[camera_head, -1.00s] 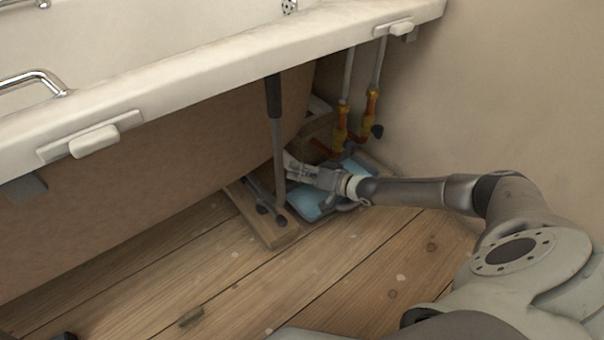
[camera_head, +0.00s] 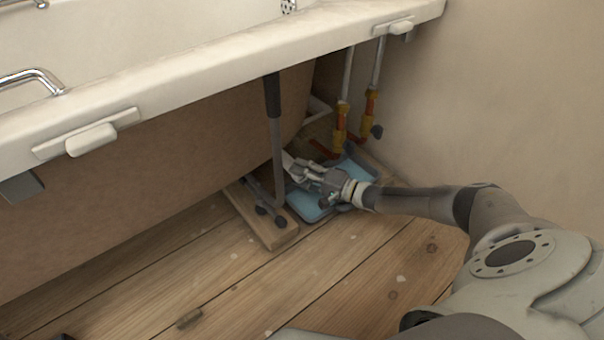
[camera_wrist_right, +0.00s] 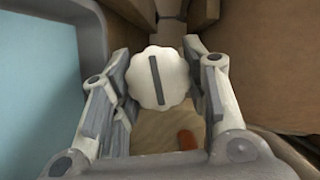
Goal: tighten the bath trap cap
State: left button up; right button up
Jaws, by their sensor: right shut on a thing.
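The bath trap cap (camera_wrist_right: 165,85) is a white disc with a scalloped rim and a dark slot across it. In the right wrist view it sits between the two fingers of my right gripper (camera_wrist_right: 162,62), which are shut on it from both sides. In the head view my right gripper (camera_head: 300,167) reaches under the bath's edge, above a blue tray on the floor. The cap cannot be made out there; the gripper covers that spot. The slot stands nearly upright in the wrist view, slightly tilted. My left gripper is not in view.
The blue tray (camera_head: 308,206) lies under the gripper. A bath leg (camera_head: 278,160) stands close to its left on a wooden board (camera_head: 272,234). Two pipes with orange-yellow valves (camera_head: 341,127) rise behind. The bath rim (camera_head: 220,75) overhangs; the floorboards (camera_head: 330,270) in front are clear.

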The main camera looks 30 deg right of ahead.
jog(key=shift+d, duration=0.15)
dwell(0.3)
jog(key=o, duration=1)
jog(key=shift+o, duration=0.2)
